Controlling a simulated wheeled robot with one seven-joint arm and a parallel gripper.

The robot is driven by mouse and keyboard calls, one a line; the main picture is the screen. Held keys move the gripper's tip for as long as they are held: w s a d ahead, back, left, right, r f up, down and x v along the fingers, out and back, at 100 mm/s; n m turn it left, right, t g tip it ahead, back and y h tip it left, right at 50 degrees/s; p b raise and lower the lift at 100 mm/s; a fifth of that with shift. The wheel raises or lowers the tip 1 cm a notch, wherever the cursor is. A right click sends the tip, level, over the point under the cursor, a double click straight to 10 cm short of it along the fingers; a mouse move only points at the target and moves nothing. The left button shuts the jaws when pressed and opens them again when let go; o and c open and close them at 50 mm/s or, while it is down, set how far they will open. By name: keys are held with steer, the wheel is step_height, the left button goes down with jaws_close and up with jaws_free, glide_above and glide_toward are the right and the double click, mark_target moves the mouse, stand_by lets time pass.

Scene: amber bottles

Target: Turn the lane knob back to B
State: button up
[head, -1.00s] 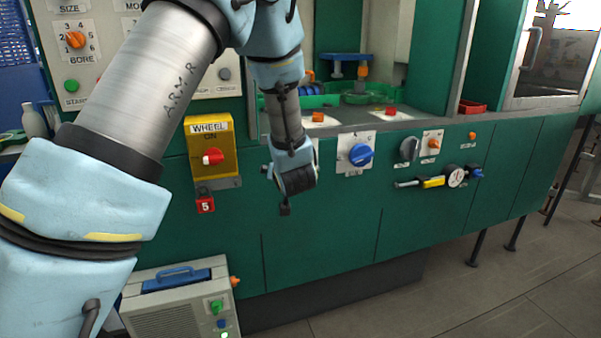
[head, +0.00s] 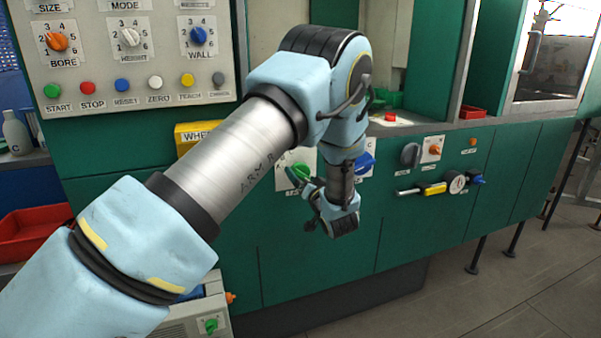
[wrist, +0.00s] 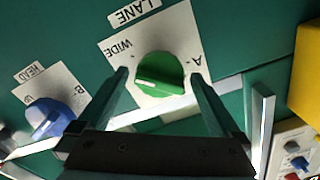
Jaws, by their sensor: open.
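The green lane knob (wrist: 160,75) sits on a white plate under a LANE label in the wrist view. WIDE is printed to its upper left and an A to its right; a white mark shows at the knob's left side. No B can be read on this plate. In the head view the knob (head: 298,174) shows left of my gripper (head: 309,205). In the wrist view my gripper (wrist: 158,78) is open, with one finger on each side of the knob; whether they touch it cannot be told.
A blue knob (wrist: 47,118) on the HEAD plate is at left in the wrist view; it also shows in the head view (head: 364,163). A yellow WHEEL box (head: 190,137) is partly behind my arm. A gauge (head: 457,184) and yellow-handled valve stick out at right.

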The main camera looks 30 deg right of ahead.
steer(key=shift+w+d, duration=0.15)
steer(key=shift+w, duration=0.9)
steer(key=c, duration=1.2)
steer(key=shift+c, duration=0.2)
steer(key=shift+f+n, duration=0.1)
steer(key=shift+n, duration=0.2)
